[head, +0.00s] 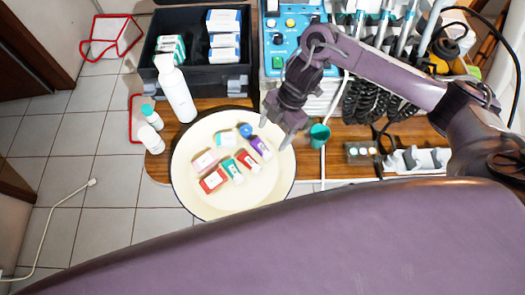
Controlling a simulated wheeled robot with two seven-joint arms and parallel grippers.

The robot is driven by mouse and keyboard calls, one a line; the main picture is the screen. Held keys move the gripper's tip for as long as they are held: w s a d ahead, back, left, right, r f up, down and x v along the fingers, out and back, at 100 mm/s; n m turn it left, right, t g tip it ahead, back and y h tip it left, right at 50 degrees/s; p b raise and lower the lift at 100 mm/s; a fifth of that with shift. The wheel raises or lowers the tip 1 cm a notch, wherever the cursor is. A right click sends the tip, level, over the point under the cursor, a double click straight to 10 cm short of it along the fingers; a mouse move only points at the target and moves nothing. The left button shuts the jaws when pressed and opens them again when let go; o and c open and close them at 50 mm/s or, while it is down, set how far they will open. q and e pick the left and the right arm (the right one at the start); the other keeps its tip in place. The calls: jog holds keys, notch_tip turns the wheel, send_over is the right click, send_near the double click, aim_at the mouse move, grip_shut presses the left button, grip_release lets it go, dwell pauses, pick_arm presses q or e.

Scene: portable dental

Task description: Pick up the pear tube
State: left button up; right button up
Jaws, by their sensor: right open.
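A round cream tray (270,190) holds several small items. They include a purple-and-white item (260,147), a red-and-white item (248,160), a teal-and-white item (232,170), a red box (213,180), a pale pink item (205,161), a pale teal-and-white item (225,139) and a round blue item (246,130). The labels are too small to read, so I cannot tell which is the pear tube. My right gripper (275,133) is open and empty, with its fingers over the tray's upper right rim, near the purple-and-white item. My left gripper is out of view.
A black case (185,80) with boxes and a blue control unit (285,45) stand behind. A green cup (319,134) is right of the tray. The tray's lower part is bare.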

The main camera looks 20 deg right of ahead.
aim_at(266, 146)
jog(key=b+x, duration=0.3)
jog(key=shift+a+f, duration=0.1)
jog(key=shift+f, duration=0.3)
jog(key=shift+a+f+b, duration=0.25)
jog(key=shift+f+b, duration=0.15)
jog(key=shift+b, duration=0.1)
jog(key=shift+r, duration=0.1)
jog(key=c, duration=0.6)
jog(key=shift+c, duration=0.2)
